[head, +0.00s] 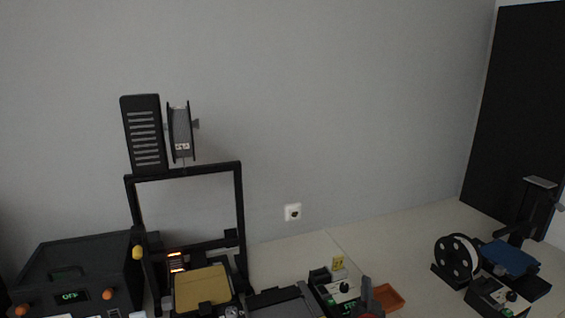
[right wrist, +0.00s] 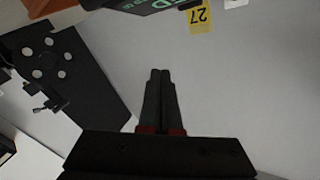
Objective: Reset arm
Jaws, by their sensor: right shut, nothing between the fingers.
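My right gripper (right wrist: 160,75) is in the middle of the right wrist view, its two dark fingers together with nothing between them and red at their base. In the head view my right gripper (head: 367,288) shows small at the bottom edge, in front of a small control box and left of an orange tray (head: 388,298). My left gripper is not in view.
A printer with a gold bed (head: 201,287) stands at left, beside a dark box (head: 80,270) reading OFF. A yellow tag (right wrist: 199,17) shows in the wrist view. The table (head: 400,240) between the printers is mostly clear.

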